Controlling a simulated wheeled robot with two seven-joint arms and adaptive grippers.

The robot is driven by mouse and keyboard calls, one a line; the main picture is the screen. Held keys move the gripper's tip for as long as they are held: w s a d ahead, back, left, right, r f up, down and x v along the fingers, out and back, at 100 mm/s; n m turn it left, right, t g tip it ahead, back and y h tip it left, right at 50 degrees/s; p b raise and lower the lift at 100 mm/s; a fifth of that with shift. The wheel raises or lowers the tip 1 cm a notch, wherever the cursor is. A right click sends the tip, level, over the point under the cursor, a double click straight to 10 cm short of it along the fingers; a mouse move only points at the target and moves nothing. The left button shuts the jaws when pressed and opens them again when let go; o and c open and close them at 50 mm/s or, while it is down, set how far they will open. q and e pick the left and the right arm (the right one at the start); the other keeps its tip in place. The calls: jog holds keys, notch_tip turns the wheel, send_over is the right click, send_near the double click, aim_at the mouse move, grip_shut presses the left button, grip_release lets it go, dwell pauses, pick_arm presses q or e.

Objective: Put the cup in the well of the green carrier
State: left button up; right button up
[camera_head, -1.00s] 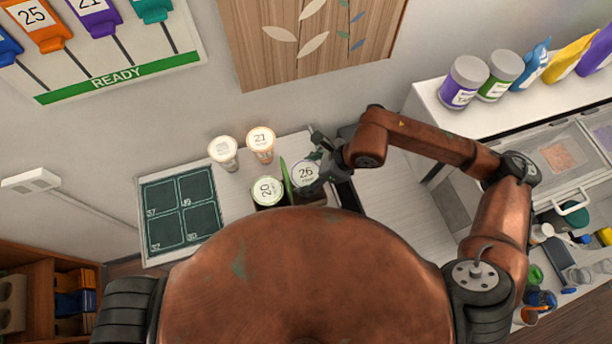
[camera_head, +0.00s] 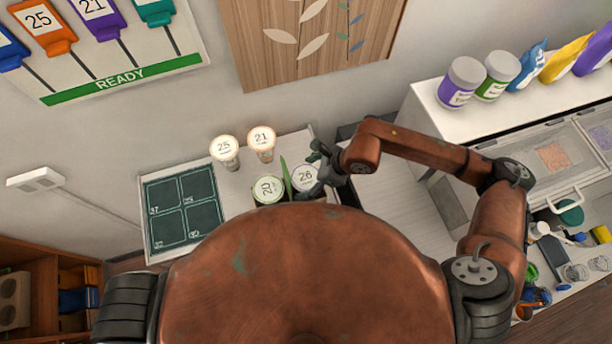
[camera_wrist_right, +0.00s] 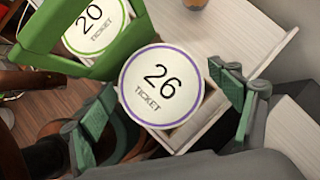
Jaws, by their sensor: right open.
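The cup with lid 26 (camera_head: 306,176) stands at the right side of the green carrier (camera_head: 286,176). In the right wrist view the white, purple-rimmed lid (camera_wrist_right: 162,84) covers most of a pale square opening, and the carrier's green frame (camera_wrist_right: 40,40) is beside it. The cup with lid 20 (camera_head: 267,189) sits on the other side of the green divider and also shows in the right wrist view (camera_wrist_right: 95,22). My right gripper (camera_wrist_right: 168,118) is open, with its green-padded fingers on either side of cup 26. My left gripper is out of view.
Cups 25 (camera_head: 225,150) and 21 (camera_head: 262,140) stand behind the carrier on the white counter. A dark mat (camera_head: 183,210) with numbered squares lies to the left. My own body hides the counter's front.

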jog(key=b+v, duration=0.2)
jog(key=v, duration=1)
jog(key=shift+r, duration=0.1)
